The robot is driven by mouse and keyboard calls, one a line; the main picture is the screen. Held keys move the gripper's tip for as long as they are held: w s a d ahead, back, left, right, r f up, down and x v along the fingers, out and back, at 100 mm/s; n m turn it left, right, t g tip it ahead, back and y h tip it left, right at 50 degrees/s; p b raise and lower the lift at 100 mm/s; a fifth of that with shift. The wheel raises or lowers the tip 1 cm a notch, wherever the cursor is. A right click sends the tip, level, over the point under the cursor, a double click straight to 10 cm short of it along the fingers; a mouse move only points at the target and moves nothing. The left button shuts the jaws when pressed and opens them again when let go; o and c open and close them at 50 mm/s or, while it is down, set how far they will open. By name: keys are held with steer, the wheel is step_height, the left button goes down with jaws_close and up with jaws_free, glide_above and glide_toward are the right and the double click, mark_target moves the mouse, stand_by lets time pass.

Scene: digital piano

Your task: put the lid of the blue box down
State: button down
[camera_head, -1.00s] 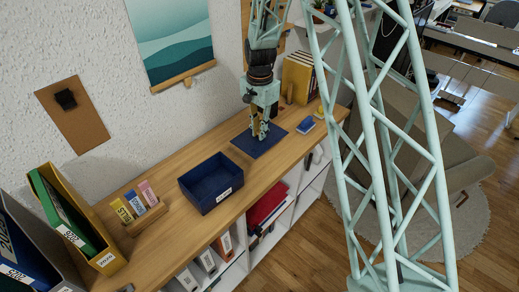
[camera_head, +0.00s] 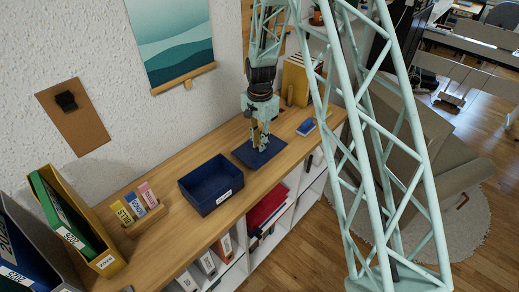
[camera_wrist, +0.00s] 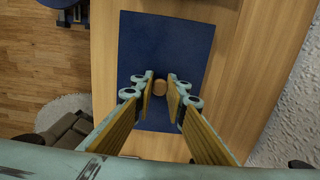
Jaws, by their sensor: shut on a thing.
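The blue box (camera_head: 211,185) stands open on the wooden shelf top, with a white label on its front. Its lid (camera_head: 259,151) is a flat dark blue panel to the right of the box, apart from it. In the wrist view the lid (camera_wrist: 165,45) has a round wooden knob (camera_wrist: 159,87) between my fingers. My gripper (camera_head: 261,143) points down and is shut on this knob; it also shows in the wrist view (camera_wrist: 160,85). The lid looks level, at or close above the shelf top. I cannot tell whether it touches.
A wooden holder with coloured labels (camera_head: 137,205) and file boxes (camera_head: 75,225) stand left of the blue box. A small blue item (camera_head: 306,127) lies right of the lid, with yellow binders (camera_head: 298,80) behind. The shelf top's front edge is close to the lid.

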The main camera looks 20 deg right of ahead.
steer(key=shift+f, duration=1.65)
steer(key=shift+f, duration=0.2)
steer(key=c, duration=2.6)
jaws_free()
steer(key=shift+o, duration=0.2)
steer(key=shift+r, duration=0.2)
step_height(320, 180, up, 11)
steer(key=shift+f, duration=0.1)
steer(key=shift+r, duration=0.6)
